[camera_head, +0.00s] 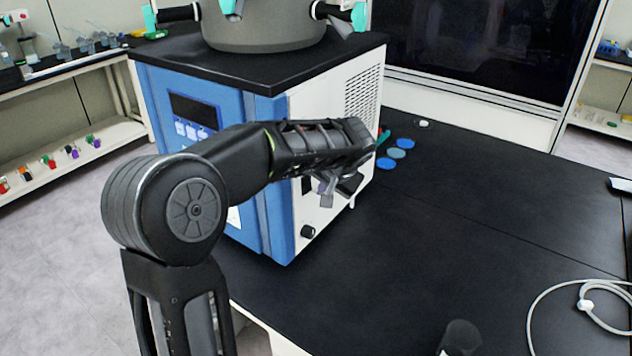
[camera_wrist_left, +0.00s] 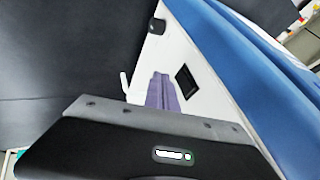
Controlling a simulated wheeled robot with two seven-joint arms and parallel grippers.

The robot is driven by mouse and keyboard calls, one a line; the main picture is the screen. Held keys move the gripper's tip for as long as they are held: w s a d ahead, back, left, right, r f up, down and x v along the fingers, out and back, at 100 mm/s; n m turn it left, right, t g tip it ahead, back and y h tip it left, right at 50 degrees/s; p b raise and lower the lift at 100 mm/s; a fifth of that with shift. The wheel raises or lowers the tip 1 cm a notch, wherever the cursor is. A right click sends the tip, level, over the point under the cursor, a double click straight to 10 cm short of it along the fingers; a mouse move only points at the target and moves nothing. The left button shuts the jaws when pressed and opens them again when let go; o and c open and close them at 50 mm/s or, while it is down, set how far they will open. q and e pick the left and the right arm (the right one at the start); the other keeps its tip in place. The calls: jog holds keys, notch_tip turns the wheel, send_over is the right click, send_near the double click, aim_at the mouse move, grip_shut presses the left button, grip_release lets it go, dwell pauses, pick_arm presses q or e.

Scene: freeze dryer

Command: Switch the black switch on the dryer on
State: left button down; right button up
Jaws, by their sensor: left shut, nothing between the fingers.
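The freeze dryer (camera_head: 258,110) is a blue and white box with a black top, standing on the black bench. Its black rectangular switch (camera_wrist_left: 187,89) is on the white side panel. In the head view, the switch (camera_head: 307,185) shows just left of my left gripper's fingers. My left arm reaches across the dryer's front corner. My left gripper (camera_head: 327,200) is shut and empty, in front of the white panel. In the left wrist view, the shut fingers (camera_wrist_left: 163,80) appear beside the switch, with a gap between them in the picture. Contact with the panel cannot be told. My right gripper is not in view.
A black knob (camera_head: 308,231) is low on the same panel. A grey drum (camera_head: 262,28) stands on the dryer. Blue discs (camera_head: 397,154) lie behind the dryer's right side. A white cable (camera_head: 560,290) lies at right. The bench's middle (camera_head: 440,230) is clear.

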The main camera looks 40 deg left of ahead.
aim_at(308, 184)
pick_arm(q)
jog(key=shift+s+a+f, duration=0.1)
jog(key=shift+a, duration=1.1)
jog(key=shift+a+b, duration=0.2)
jog(key=shift+b, duration=0.5)
